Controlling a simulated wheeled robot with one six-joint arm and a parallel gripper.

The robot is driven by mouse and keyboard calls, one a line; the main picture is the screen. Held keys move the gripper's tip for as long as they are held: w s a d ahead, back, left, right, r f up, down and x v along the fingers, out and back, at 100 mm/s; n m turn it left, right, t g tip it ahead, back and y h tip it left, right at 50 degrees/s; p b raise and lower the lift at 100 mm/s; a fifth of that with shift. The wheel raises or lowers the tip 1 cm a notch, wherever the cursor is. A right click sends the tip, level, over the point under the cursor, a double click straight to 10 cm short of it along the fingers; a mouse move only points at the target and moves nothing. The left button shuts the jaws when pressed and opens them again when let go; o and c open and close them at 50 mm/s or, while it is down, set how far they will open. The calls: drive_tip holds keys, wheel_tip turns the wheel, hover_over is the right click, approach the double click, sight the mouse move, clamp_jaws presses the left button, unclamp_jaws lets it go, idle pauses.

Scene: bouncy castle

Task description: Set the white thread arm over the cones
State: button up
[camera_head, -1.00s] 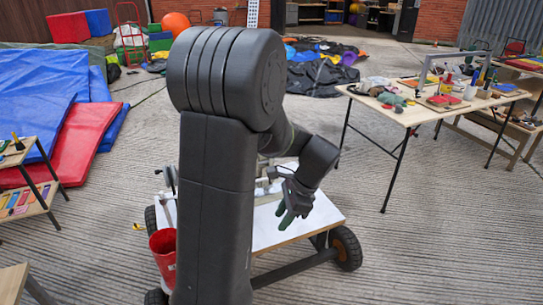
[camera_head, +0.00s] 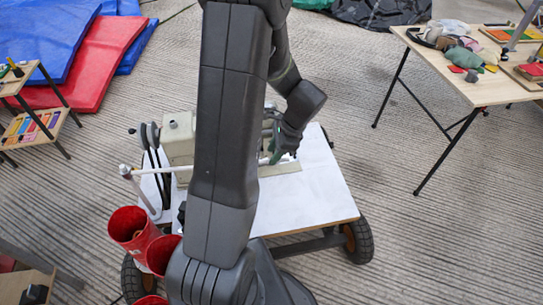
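A white thread arm (camera_head: 210,166) runs level across the cart's white top (camera_head: 310,205), from a rounded left end to beside my gripper. My dark column hides its middle. A beige machine (camera_head: 178,141) stands behind it, also partly hidden. My gripper (camera_head: 275,156), with green fingers, points down at the right end of the thread arm. I cannot tell whether its fingers are closed on it. I cannot make out any cones; my column and arm cover much of the cart.
Red buckets (camera_head: 131,226) hang at the cart's front left. Black-handled upright pieces (camera_head: 149,146) stand beside the machine. The right half of the cart top is clear. A cluttered wooden table (camera_head: 475,92) stands at the right, a small shelf (camera_head: 35,128) at the left.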

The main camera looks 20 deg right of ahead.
drive_tip(key=shift+x, duration=1.1)
clamp_jaws()
drive_tip(key=shift+a, duration=0.1)
